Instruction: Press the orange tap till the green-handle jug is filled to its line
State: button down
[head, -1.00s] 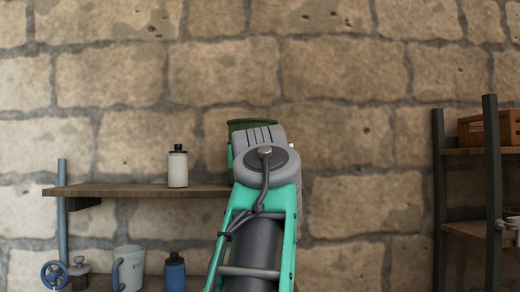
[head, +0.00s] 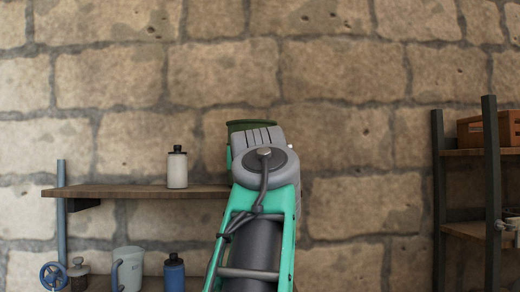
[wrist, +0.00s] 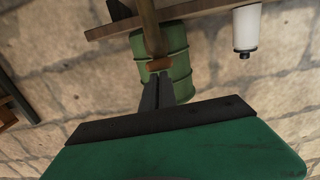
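In the wrist view, which looks tilted and upside down, a small orange-brown block (wrist: 159,64), seemingly the tap, shows against a green ribbed drum (wrist: 179,60). My gripper (wrist: 159,76) has its dark fingers together and empty, with the tips close to the block. I cannot tell whether they touch it. In the head view only the drum's dark green top (head: 250,123) shows, behind my arm. No green-handled jug is visible; a pale grey jug with a blue handle (head: 131,265) stands at lower left. The fill line and any flow are not visible.
A wooden shelf (head: 125,190) carries a white bottle with a black cap (head: 177,170). Below stand a blue bottle (head: 174,274), a small jar (head: 79,272) and a blue handwheel (head: 54,275). At right, a dark rack (head: 492,190) holds a wooden crate (head: 490,131).

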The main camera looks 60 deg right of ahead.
jog(key=shift+d+f, duration=0.1)
jog(key=shift+f, duration=0.15)
jog(key=s+a+r+p, duration=0.3)
jog(key=s+a, duration=0.3)
jog(key=a, duration=0.3)
jog(key=shift+s+a+r, duration=0.2)
jog(key=shift+a+r, duration=0.1)
jog(key=shift+r, duration=0.4)
